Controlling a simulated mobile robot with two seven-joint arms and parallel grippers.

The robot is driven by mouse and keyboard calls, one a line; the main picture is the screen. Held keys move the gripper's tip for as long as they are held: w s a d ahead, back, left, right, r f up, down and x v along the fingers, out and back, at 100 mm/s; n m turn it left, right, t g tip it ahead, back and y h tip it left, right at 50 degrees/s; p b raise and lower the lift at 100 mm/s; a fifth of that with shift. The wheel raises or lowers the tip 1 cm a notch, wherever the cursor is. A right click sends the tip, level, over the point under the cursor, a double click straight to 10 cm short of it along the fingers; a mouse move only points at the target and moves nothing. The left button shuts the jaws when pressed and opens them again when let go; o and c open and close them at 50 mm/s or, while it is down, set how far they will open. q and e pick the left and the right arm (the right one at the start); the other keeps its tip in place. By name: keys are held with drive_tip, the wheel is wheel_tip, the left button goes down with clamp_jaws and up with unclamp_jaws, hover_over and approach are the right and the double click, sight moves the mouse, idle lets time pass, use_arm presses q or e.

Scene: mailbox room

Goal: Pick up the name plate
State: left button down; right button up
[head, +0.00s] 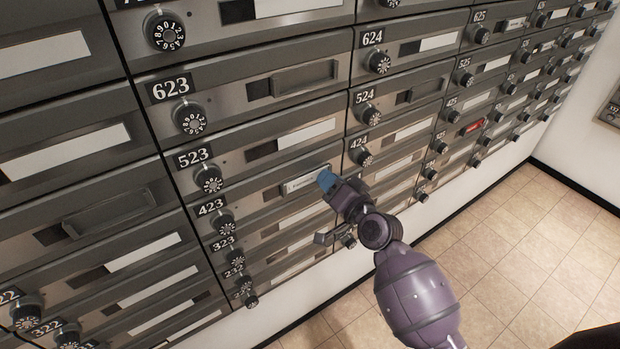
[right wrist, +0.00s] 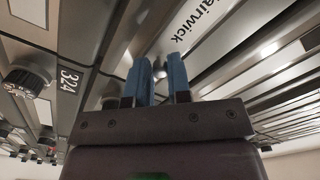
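The name plate (head: 303,181) is a pale strip with small dark lettering on the mailbox front near number 423, in the head view. In the right wrist view the plate (right wrist: 192,24) shows large letters reading "airwick", with its upper end cut off by the frame. My right gripper (head: 325,180) has blue fingertips at the plate's right end. In the right wrist view, the two fingers (right wrist: 160,70) stand apart with a gap and nothing held between them. The plate lies beyond the fingertips; I cannot tell whether they touch it. My left gripper is not in view.
Rows of grey mailboxes with protruding dial knobs (head: 209,181) fill the wall around the plate. Several have empty or blank label holders (head: 305,78). A red plate (head: 473,127) sits farther right. The tiled floor (head: 510,240) at right is clear.

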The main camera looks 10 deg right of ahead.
clamp_jaws()
